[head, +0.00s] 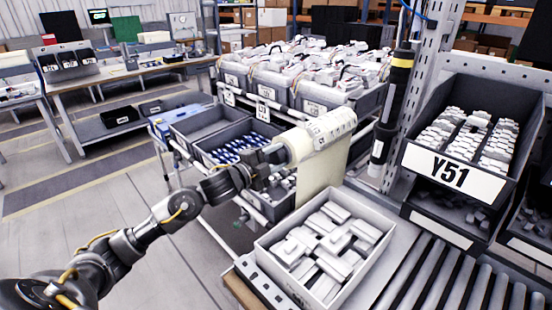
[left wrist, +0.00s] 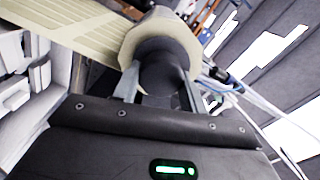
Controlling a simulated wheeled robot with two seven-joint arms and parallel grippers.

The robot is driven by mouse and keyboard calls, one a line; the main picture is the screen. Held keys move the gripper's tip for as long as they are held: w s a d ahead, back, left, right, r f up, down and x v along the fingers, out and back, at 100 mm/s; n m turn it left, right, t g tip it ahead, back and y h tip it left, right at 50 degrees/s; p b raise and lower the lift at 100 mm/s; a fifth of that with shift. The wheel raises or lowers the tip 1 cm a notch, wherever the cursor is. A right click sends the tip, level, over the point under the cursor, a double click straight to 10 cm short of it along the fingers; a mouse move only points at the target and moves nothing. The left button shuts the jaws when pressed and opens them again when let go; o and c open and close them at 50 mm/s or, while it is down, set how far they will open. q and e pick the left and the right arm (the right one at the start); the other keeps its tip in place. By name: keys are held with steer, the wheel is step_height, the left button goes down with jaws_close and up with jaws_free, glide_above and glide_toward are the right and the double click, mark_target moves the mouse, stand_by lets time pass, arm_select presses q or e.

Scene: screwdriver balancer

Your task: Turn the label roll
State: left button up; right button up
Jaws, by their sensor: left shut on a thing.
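The label roll (head: 318,137) is a thick cream roll on a dark core, with a strip of labels (head: 322,180) hanging down from it. In the head view my left gripper (head: 268,158) is at the roll's left end. In the left wrist view the roll (left wrist: 180,32) is straight ahead, and my left gripper's fingers (left wrist: 160,88) are shut on both sides of its dark core end (left wrist: 165,72). The far end of the roll and its support are hidden. My right gripper is not in view.
A white box (head: 270,268) of white parts stands below the roll, beside a roller conveyor (head: 470,290). A trolley with grey bins (head: 205,122) stands behind my left gripper. A metal post (head: 425,70) rises right of the roll.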

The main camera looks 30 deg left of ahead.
arm_select(q)
steer(key=o, duration=1)
steer(key=shift+b+v, duration=1.35)
steer(key=shift+v, duration=4.05)
